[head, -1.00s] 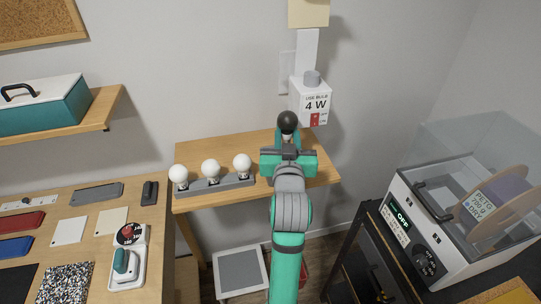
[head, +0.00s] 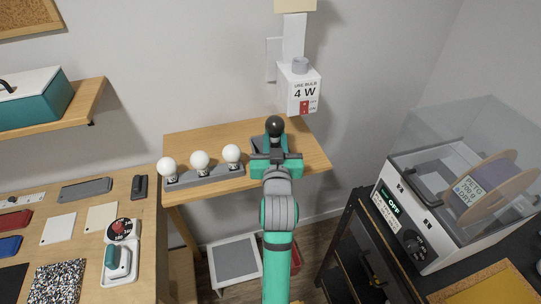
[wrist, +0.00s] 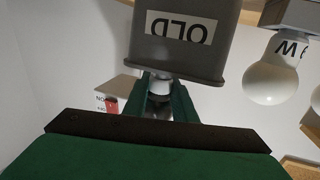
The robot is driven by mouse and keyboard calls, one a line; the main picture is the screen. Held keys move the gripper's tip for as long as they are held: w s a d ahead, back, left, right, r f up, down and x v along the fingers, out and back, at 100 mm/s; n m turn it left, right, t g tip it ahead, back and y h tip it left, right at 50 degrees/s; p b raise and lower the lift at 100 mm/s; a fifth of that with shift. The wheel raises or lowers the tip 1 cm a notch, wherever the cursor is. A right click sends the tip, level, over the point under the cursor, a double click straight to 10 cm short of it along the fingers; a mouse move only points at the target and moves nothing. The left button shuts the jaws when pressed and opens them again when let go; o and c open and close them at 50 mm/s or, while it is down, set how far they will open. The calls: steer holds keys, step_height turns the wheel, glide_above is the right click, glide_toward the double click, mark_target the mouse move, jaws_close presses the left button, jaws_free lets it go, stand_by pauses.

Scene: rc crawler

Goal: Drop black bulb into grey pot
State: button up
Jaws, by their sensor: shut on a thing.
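The black bulb (head: 275,125) stands upright, its round black globe at the top of my gripper (head: 276,148), which is shut on it over the wooden side table. In the wrist view, the green fingers of my gripper (wrist: 160,105) close around a pale metallic part of the bulb. The grey pot (wrist: 190,60), with an upside-down "OLD" label, is right at the fingertips there. It is mostly hidden behind my gripper in the head view. I cannot tell whether the bulb touches it.
White bulbs (head: 200,160) stand in a grey holder (head: 205,178) just left of my gripper. A white "4 W" box (head: 299,90) hangs on the wall behind. A filament dryer (head: 440,190) is at the right, and a workbench (head: 85,200) is at the left.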

steer(key=o, duration=1.1)
steer(key=shift+s+d, duration=0.1)
steer(key=shift+d, duration=0.05)
steer(key=s, duration=1.1)
steer(key=shift+d, duration=0.2)
